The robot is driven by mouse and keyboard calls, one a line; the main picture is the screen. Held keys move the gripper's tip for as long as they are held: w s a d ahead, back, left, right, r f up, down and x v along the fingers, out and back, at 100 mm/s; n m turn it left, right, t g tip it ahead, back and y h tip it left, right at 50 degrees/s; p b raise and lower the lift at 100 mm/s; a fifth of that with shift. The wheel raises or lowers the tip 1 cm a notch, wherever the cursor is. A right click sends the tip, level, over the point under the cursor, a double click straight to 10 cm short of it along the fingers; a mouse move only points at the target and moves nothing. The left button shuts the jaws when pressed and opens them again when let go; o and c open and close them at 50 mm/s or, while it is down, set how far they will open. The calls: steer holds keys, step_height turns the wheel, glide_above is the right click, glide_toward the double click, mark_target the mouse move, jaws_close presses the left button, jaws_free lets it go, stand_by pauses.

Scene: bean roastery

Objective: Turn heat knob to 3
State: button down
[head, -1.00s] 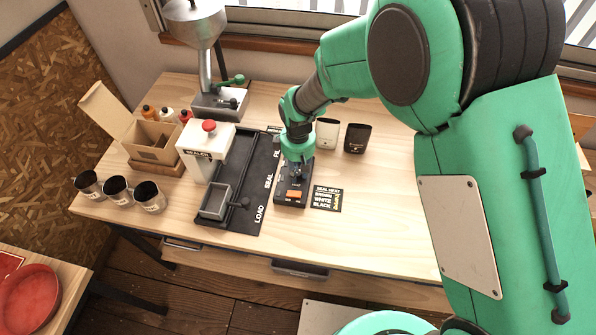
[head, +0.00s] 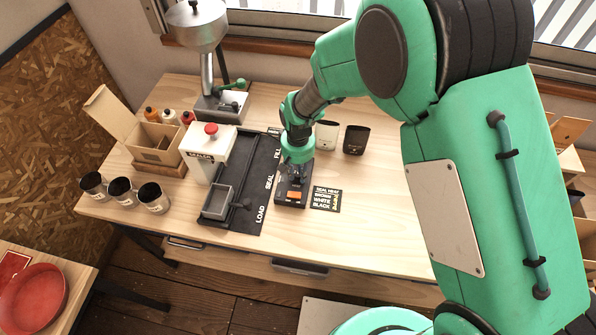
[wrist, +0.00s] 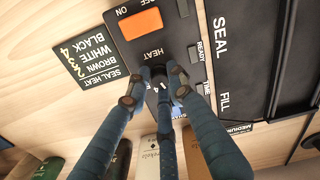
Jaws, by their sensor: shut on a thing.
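The black control box (head: 291,194) stands on the bench, right of the sealer's dark mat. In the wrist view its face (wrist: 128,52) shows an orange ON/OFF switch (wrist: 140,24) and the word HEAT. My gripper (wrist: 157,88) is over the heat dial with its fingers closed around the knob. The fingers hide most of the knob, and its pointer cannot be read; a 4 shows beside them. In the head view my gripper (head: 295,172) points down onto the box. The SEAL HEAT card (head: 325,198) lies to the box's right and lists brown, white and black with numbers.
The white sealer (head: 208,150) with a red button and a grey tray (head: 217,203) stand left of the box. A white pouch (head: 326,135) and a black pouch (head: 356,139) stand behind it. Several dark cups line the left edge. The bench's front right is clear.

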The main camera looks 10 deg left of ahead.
mark_target(298, 175)
steer(key=shift+m+p, duration=0.3)
steer(key=shift+m, duration=1.3)
steer(key=c, duration=1.5)
jaws_free()
steer(key=shift+r, duration=0.1)
steer(key=shift+r, duration=5.95)
steer(key=shift+r, duration=0.1)
